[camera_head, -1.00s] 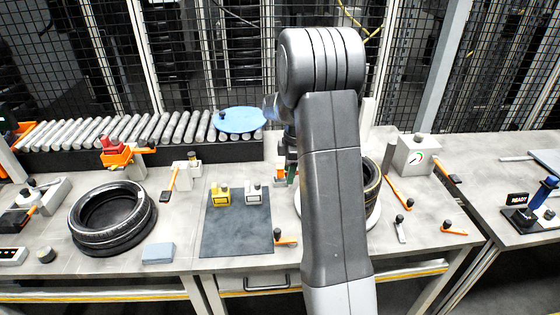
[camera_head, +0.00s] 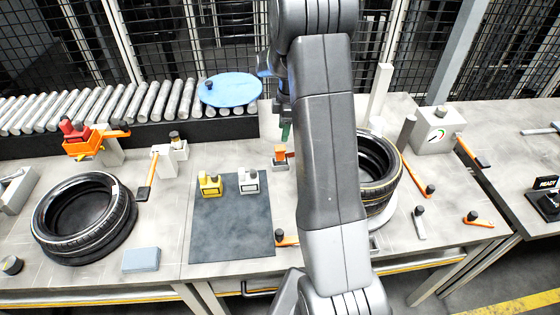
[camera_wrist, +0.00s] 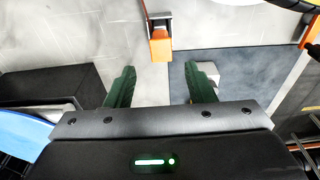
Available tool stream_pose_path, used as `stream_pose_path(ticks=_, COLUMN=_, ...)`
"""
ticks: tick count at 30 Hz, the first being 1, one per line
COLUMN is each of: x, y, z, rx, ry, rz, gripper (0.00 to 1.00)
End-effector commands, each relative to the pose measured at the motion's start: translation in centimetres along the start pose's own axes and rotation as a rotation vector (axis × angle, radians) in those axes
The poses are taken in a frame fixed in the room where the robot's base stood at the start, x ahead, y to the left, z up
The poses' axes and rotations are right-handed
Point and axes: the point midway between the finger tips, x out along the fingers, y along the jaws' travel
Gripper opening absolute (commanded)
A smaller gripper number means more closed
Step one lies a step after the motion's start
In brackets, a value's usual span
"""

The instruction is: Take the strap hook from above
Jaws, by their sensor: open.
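A small orange piece (camera_wrist: 160,46) on a grey bracket shows in the wrist view, in line with the gap between my fingers and beyond their tips. It looks like the orange piece (camera_head: 280,154) behind the dark mat in the head view; I cannot tell for sure that it is the strap hook. My gripper (camera_wrist: 157,78) is open, its two green fingers apart with nothing between them. In the head view my gripper (camera_head: 286,130) is mostly hidden behind my arm, above the bench. The height between the fingers and the orange piece is unclear.
The dark mat (camera_head: 230,230) holds a yellow block (camera_head: 209,185) and a grey block (camera_head: 248,182). A tyre (camera_head: 378,170) stands right of my arm, another tyre (camera_head: 80,220) lies left. A blue disc (camera_head: 232,90) rests on the roller conveyor (camera_head: 120,108) behind.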

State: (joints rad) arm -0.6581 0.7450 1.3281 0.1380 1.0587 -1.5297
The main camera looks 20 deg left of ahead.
Motion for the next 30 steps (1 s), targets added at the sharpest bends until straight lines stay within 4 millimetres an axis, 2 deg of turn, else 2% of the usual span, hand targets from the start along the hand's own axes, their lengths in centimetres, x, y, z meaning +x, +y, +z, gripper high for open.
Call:
stream_pose_path(ticks=1, x=1.7, y=-0.1, z=0.1, rx=0.0, ry=0.0, rz=-0.003, gripper=0.49)
stream_pose_path(ticks=3, x=2.9, y=-0.1, z=0.0, rx=0.0, ry=0.0, rz=-0.003, gripper=0.49)
stream_pose_path(ticks=11, x=4.5, y=-0.1, z=0.0, rx=-0.001, ry=0.0, rz=-0.002, gripper=0.49)
stream_pose_path(ticks=19, x=8.5, y=-0.2, z=-0.1, rx=0.0, ry=0.0, rz=-0.002, gripper=0.49)
stream_pose_path(ticks=27, x=8.9, y=-0.1, z=-0.1, rx=0.0, ry=0.0, rz=0.0, gripper=0.49)
stream_pose_path(ticks=28, x=8.9, y=-0.1, z=-0.1, rx=0.0, ry=0.0, rz=0.0, gripper=0.47)
stream_pose_path(ticks=30, x=8.9, y=-0.1, z=-0.1, rx=0.0, ry=0.0, rz=0.0, gripper=0.33)
